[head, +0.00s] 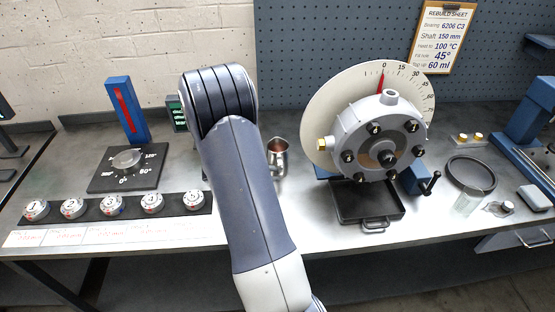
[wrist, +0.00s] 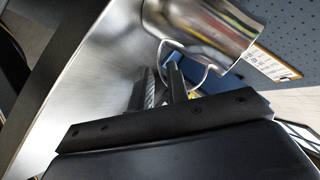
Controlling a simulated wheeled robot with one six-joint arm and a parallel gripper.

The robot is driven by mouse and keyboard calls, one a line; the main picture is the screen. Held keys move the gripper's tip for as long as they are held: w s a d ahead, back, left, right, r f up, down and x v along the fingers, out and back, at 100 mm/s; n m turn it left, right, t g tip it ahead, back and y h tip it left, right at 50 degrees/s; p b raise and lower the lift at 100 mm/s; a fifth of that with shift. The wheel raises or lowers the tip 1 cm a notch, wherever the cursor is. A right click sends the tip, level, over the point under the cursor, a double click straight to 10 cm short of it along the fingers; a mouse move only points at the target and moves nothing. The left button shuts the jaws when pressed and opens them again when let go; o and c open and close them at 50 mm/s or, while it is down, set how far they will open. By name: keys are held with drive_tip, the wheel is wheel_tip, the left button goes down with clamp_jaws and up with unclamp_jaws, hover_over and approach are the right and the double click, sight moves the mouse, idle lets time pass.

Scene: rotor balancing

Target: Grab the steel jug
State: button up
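The steel jug (head: 279,160) stands upright on the bench in the head view, just right of my arm, which may cover part of it. In the wrist view the shiny jug (wrist: 205,28) fills the top, with its thin wire handle (wrist: 213,72) reaching toward my gripper (wrist: 162,72). The two dark fingers are a little apart, and part of the wire handle shows at the gap between their tips. I see no clear grip on it. My arm hides the gripper in the head view.
The rotor housing with its dial (head: 375,140) stands right of the jug, with a black drip tray (head: 366,202) below. Left of my arm are a black gauge plate (head: 127,170) and a row of several numbered weights (head: 112,206). Bare bench lies around the jug.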

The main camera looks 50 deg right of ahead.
drive_tip(key=shift+x, duration=1.45)
drive_tip(key=shift+c, duration=0.4)
clamp_jaws()
